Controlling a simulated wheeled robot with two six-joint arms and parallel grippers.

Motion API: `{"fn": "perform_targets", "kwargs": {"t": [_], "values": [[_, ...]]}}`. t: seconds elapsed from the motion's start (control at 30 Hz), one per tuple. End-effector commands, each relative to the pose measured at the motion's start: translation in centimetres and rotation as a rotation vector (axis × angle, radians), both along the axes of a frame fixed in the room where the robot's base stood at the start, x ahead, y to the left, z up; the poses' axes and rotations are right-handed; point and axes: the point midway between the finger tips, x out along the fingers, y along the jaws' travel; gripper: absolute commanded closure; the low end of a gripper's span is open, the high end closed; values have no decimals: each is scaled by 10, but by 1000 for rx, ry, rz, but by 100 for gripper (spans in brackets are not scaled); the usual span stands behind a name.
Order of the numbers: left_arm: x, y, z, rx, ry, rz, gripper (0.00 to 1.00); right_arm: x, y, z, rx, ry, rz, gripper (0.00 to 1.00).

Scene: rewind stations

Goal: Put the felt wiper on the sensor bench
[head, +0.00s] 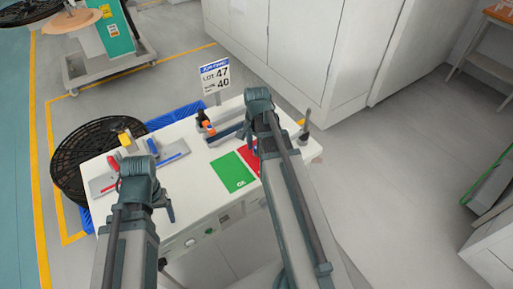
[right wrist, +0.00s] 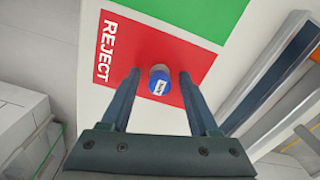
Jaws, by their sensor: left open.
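The white bench (head: 205,158) carries small parts and a green and red mat. I cannot tell which part is the felt wiper. A small cylinder with a blue labelled end (right wrist: 160,85) stands on the red REJECT field (right wrist: 180,55). My right gripper (right wrist: 158,76) is open above it, one finger at each side, with gaps visible. In the head view my right arm hides most of the red field (head: 248,158). My left gripper (head: 145,208) is open and empty at the bench's front left.
A lot sign (head: 215,77) stands at the bench's back. A grey plate with a red strip (head: 102,185) and a blue part (head: 152,146) are on the left. A black reel (head: 85,160) is beyond the left edge. The green field (head: 232,172) is clear.

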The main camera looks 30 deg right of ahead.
Motion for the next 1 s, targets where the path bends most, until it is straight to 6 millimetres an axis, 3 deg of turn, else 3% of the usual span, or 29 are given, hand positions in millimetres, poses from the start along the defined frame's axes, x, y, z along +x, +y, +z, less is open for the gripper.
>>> {"fn": "perform_targets", "kwargs": {"t": [0.27,0.47,1.0], "values": [[0,0,2,0,0,0,21,0,0,2,0,0,0,39],[0,0,14,0,0,0,21,0,0,14,0,0,0,39],[0,0,93,0,0,0,21,0,0,93,0,0,0,39]]}}
